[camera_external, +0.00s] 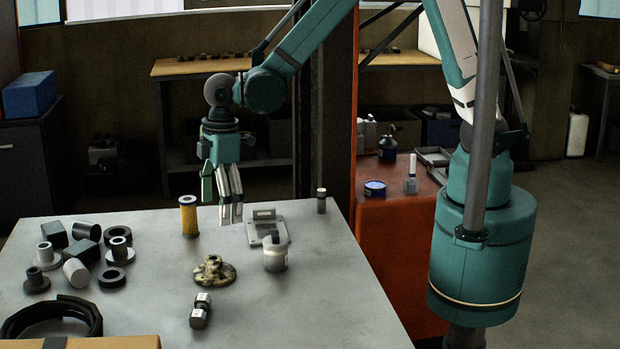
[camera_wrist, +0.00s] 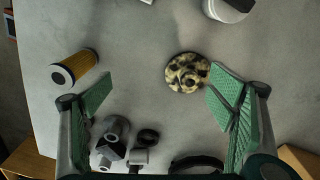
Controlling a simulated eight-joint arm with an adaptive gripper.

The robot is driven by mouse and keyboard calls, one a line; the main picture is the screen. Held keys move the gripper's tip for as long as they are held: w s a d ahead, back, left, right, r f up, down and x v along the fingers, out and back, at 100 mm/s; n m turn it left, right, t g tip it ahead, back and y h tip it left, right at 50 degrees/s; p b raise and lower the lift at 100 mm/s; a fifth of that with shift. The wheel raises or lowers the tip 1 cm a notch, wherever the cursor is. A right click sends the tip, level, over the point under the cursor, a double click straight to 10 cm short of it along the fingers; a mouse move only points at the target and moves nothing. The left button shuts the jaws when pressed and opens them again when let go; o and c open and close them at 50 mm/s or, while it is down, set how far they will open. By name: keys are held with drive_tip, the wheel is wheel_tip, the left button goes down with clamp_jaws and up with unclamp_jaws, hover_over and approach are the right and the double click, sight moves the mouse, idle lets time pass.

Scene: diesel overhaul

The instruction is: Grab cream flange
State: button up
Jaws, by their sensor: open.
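The cream flange (camera_external: 214,271) is mottled cream and black, with a round base and a raised hub. It lies flat on the grey table (camera_external: 330,290). In the wrist view the flange (camera_wrist: 187,72) is right of the middle, beyond the fingertips and close to the right finger. My gripper (camera_external: 231,212) is open, points down and is empty. It hangs above the table, behind the flange and apart from it. Both green-padded fingers show in the wrist view, where my gripper (camera_wrist: 160,95) has a wide gap.
A yellow filter (camera_external: 188,216) stands left of my gripper. A white-lidded jar (camera_external: 275,254) and a grey scale-like device (camera_external: 266,231) are right of the flange. Several grey and black parts (camera_external: 76,271) crowd the left. The table's right side is clear.

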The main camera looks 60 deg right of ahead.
drive_tip(key=n+p, duration=0.2)
hover_over(216, 257)
drive_tip(key=shift+g+h, duration=0.3)
drive_tip(key=f, duration=0.4)
drive_tip(key=shift+w+a+f, duration=0.1)
drive_tip(key=shift+w+a, duration=0.1)
drive_tip(key=shift+a, duration=0.1)
drive_tip(key=shift+f, duration=0.1)
drive_tip(key=shift+f, duration=1.2)
drive_tip(key=shift+f, duration=0.15)
drive_tip(key=shift+s+d+f+p, duration=0.15)
drive_tip(key=shift+f+p, duration=0.4)
drive_tip(key=shift+f, duration=1.9)
drive_tip(key=shift+s, duration=0.1)
drive_tip(key=c, duration=2.5)
